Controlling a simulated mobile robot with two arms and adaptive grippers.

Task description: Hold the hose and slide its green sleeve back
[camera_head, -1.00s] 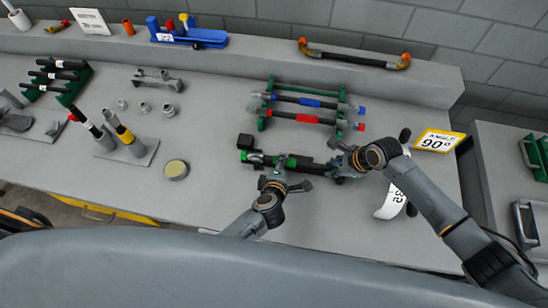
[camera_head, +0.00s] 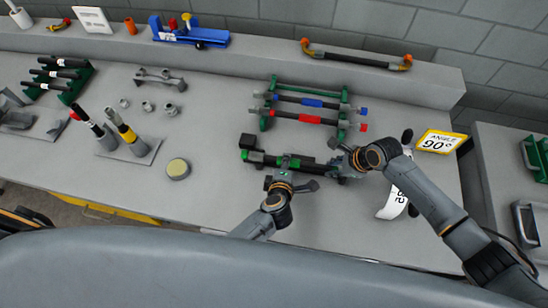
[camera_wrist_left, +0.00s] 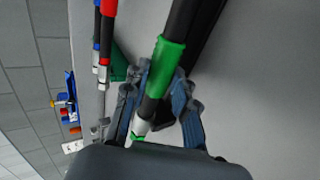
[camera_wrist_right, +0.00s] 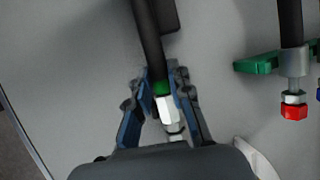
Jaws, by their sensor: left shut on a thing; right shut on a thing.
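The black hose (camera_wrist_right: 148,40) lies along the front of the bench between my grippers. Its green sleeve (camera_wrist_left: 168,62) sits on the black part, with bare black hose and a silver end fitting (camera_wrist_left: 141,128) showing on the palm side. My left gripper (camera_wrist_left: 166,80) is shut on the green sleeve. At the hose's right end, my right gripper (camera_wrist_right: 162,85) is shut on the hose beside a green band and a silver hex fitting (camera_wrist_right: 167,110). In the head view, my left gripper (camera_head: 290,165) and right gripper (camera_head: 340,163) partly hide the hose.
A green rack (camera_head: 264,122) with red- and blue-marked hoses stands just behind. A yellow 90-degree angle sign (camera_head: 438,141) and a white curved scale (camera_head: 392,204) are at the right. A yellow-topped disc (camera_head: 177,168) lies at the left, with clear bench around it.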

